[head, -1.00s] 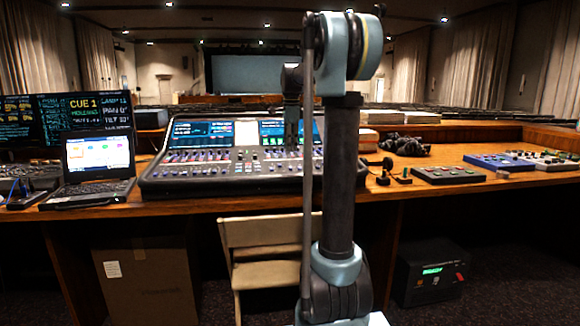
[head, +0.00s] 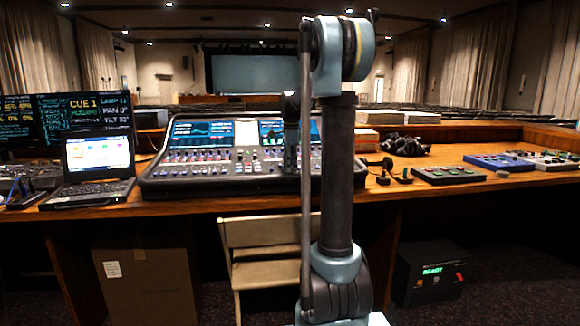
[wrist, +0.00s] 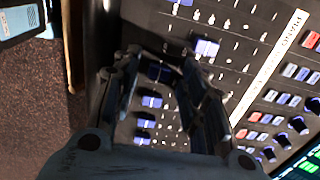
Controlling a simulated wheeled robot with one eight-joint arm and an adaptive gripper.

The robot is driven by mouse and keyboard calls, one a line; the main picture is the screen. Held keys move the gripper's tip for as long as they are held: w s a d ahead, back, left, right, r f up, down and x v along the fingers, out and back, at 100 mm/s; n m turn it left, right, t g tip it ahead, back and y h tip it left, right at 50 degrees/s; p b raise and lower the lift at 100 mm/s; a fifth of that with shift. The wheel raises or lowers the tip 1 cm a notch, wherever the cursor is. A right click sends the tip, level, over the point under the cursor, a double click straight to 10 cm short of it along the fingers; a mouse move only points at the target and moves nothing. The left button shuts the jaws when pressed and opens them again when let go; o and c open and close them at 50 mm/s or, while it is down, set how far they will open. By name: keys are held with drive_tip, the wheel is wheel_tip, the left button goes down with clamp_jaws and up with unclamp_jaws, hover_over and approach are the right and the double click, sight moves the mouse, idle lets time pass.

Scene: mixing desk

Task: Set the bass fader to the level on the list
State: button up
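The mixing desk (head: 148,181) stands on the wooden counter, with rows of faders and knobs below its screens. My arm reaches over its right half, and the gripper end is mostly hidden behind my own arm in the head view. In the wrist view my gripper (wrist: 163,60) is over the fader area, its two fingers apart with a gap between them. Blue-and-white fader caps (wrist: 152,101) show in and near that gap. Another cap (wrist: 205,47) is by the right fingertip. No list is readable.
A laptop (head: 97,155) and monitors (head: 85,113) stand left of the desk. Small control boxes (head: 448,174) and a dark bundle (head: 404,146) lie to the right. A chair (head: 266,240) is tucked below the counter. Coloured buttons (wrist: 290,71) sit beside the label strip.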

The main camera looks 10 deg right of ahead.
clamp_jaws()
drive_tip(key=shift+w+r, duration=0.15)
drive_tip(key=shift+w, duration=1.25)
drive_tip(key=shift+w+r, duration=0.15)
drive_tip(key=shift+w, duration=1.2)
drive_tip(key=shift+o, duration=0.6)
unclamp_jaws()
wheel_tip(320, 180, up, 12)
drive_tip(key=s, duration=0.1)
drive_tip(key=shift+s+f, duration=0.1)
